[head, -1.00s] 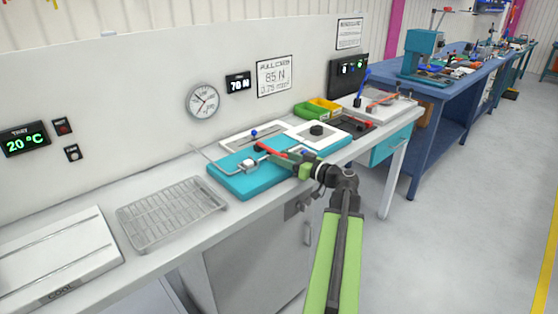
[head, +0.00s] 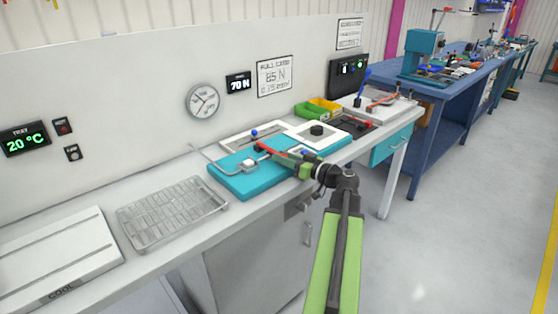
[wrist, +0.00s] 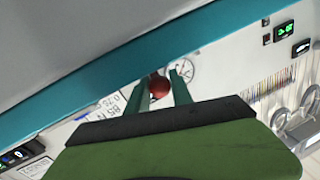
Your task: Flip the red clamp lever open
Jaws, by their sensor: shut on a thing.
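The red clamp lever (head: 267,150) lies low over the teal base plate (head: 234,182) on the bench, pointing toward my gripper (head: 290,157). In the wrist view a rounded red end of the lever (wrist: 159,87) sits between the two dark green fingers of my gripper (wrist: 160,85), which is shut on it. The fingers and wrist hide part of the lever and its pivot in the head view. A bent metal rod and a small white block (head: 248,165) are on the same plate.
A wire rack (head: 172,209) and a white panel marked COOL (head: 55,262) lie to the left. A white wall (head: 130,110) backs the bench. The floor at right is clear.

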